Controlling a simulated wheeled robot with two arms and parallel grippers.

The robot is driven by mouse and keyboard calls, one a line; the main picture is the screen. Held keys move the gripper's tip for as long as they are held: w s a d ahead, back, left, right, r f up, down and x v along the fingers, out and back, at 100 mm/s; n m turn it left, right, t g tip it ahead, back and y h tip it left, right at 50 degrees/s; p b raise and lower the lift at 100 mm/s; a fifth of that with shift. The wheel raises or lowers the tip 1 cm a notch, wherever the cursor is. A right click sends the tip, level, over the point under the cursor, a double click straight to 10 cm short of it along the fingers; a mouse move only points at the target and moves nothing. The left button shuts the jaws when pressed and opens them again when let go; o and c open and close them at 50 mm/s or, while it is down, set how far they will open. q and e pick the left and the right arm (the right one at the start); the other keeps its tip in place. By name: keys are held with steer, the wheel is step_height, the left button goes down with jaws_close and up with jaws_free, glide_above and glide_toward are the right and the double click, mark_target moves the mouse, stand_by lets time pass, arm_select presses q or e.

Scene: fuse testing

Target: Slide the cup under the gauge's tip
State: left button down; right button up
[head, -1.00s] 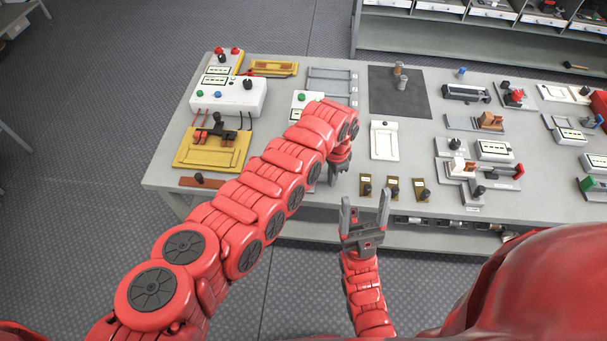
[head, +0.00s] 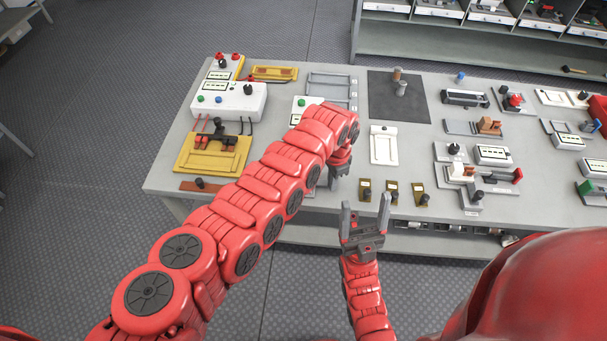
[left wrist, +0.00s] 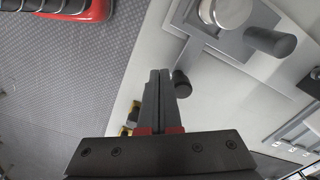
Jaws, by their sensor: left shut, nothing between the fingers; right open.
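In the left wrist view a round silver piece (left wrist: 228,10), which looks like the cup, sits on a grey fixture with a dark cylindrical knob (left wrist: 271,42) beside it. In the head view my left arm seems to cover this spot. I cannot make out the gauge's tip for certain. My left gripper (head: 338,181) is shut and empty near the bench's front edge. Its fingers (left wrist: 158,78) show close together in the left wrist view, apart from the silver piece. A small black knob (left wrist: 181,84) is just beside the fingertips. My right gripper (head: 363,214) is open and empty before the bench.
The grey bench (head: 295,207) carries a white control box (head: 230,101), a yellow fixture (head: 212,153), a white tray (head: 384,145) and a black mat (head: 396,105). Several small brass plates with black knobs (head: 391,192) line the front edge. Shelves (head: 460,35) stand behind.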

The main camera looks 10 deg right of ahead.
arm_select(q)
step_height(320, 180, up, 7)
steer(key=p, duration=0.4)
stand_by(0.4)
